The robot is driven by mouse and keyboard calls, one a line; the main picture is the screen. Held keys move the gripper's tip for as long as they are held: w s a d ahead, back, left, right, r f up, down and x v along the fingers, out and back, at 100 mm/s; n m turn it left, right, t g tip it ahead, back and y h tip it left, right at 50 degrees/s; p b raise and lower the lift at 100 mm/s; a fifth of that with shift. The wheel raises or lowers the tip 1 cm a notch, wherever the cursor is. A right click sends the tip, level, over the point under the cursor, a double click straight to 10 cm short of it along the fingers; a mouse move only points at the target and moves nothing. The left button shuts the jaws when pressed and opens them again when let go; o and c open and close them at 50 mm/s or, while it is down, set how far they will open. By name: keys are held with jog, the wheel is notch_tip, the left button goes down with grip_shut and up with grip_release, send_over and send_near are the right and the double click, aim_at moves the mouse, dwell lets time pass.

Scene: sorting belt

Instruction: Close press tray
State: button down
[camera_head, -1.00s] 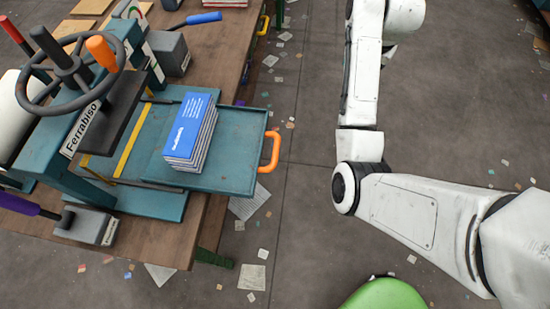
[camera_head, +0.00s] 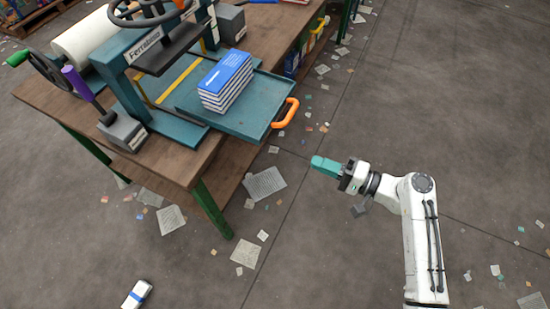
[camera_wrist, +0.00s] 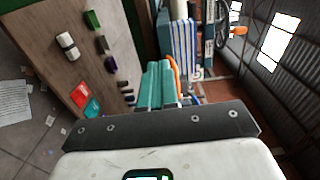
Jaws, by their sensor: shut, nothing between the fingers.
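The teal press tray (camera_head: 255,110) is pulled out from the press (camera_head: 160,60) and juts past the bench edge. A stack of blue-covered books (camera_head: 226,80) lies on it. The orange handle (camera_head: 287,112) is on the tray's outer front. My gripper (camera_head: 318,163), with teal fingers, is shut and empty. It hangs in the open to the lower right of the handle, apart from it. In the wrist view the fingers (camera_wrist: 157,84) stand before the handle (camera_wrist: 174,70), which they partly hide. The book stack (camera_wrist: 183,45) shows beyond.
The wooden bench (camera_head: 180,165) with green legs stands at the left. A grey block with a purple-handled lever (camera_head: 123,130) sits near its corner. Papers litter the floor. The floor right of the bench is open.

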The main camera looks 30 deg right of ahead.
jog(key=p, duration=0.3)
send_near(220, 125)
jog(key=s+d, duration=0.1)
jog(key=s+d+f, duration=0.1)
jog(key=s+d, duration=0.1)
jog(key=shift+s+d+f, duration=0.25)
jog(key=shift+d+f, duration=0.05)
jog(key=shift+f, duration=0.05)
jog(key=b+x, duration=0.6)
jog(key=x, duration=0.8)
jog(key=shift+a, duration=0.1)
jog(key=shift+b+x, duration=0.35)
jog(key=shift+x, duration=0.65)
jog(key=shift+r, duration=0.1)
